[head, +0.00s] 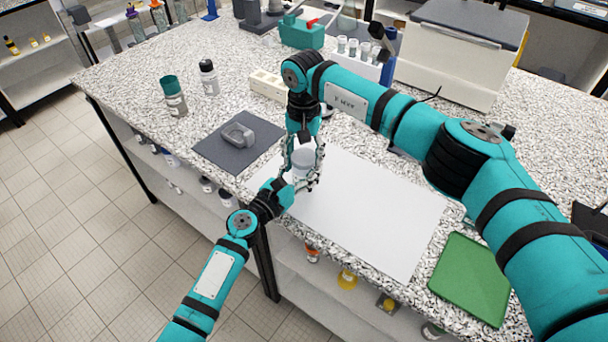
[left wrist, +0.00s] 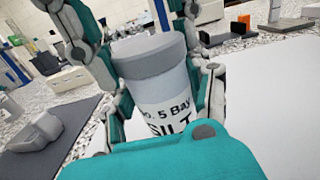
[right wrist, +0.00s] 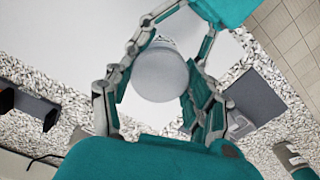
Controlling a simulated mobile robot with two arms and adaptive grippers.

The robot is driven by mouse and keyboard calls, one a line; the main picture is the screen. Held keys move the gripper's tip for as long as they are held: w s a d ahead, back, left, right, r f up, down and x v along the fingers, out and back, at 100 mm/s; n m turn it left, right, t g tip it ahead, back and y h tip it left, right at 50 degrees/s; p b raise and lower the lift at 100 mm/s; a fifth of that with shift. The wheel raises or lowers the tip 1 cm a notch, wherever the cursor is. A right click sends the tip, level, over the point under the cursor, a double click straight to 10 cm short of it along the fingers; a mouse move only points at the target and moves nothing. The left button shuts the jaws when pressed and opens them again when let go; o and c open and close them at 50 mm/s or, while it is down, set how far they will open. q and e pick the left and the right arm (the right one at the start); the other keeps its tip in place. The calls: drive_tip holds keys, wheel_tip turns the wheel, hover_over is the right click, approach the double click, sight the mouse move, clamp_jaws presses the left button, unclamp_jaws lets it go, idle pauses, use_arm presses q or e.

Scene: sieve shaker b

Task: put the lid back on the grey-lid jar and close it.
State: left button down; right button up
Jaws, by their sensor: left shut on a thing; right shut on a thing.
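The grey-lid jar (left wrist: 165,95) stands upright at the left part of the white sheet, with a label reading "No. 5 Bay SILT" in the left wrist view. Its grey lid (left wrist: 148,53) sits on the jar's mouth; I cannot tell whether it is screwed tight. My left gripper (head: 303,178) is shut around the jar's body from the front. My right gripper (head: 304,145) comes from above and is shut on the lid, whose round top (right wrist: 160,75) shows between the fingers in the right wrist view. In the head view the fingers partly cover the jar.
The white sheet (head: 375,215) is otherwise bare. A dark mat (head: 215,155) with a grey block-like object (head: 238,135) lies to the left. A teal-lid jar (head: 174,98) and a black-lid jar (head: 208,78) stand behind it. A green tray (head: 470,280) lies at the right.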

drive_tip(key=m, duration=0.5)
drive_tip(key=shift+m, duration=0.4)
drive_tip(key=o, duration=1.3)
drive_tip(key=shift+c, duration=0.2)
drive_tip(key=shift+r, duration=0.1)
drive_tip(key=shift+r, duration=2.15)
drive_tip(key=shift+c, duration=0.2)
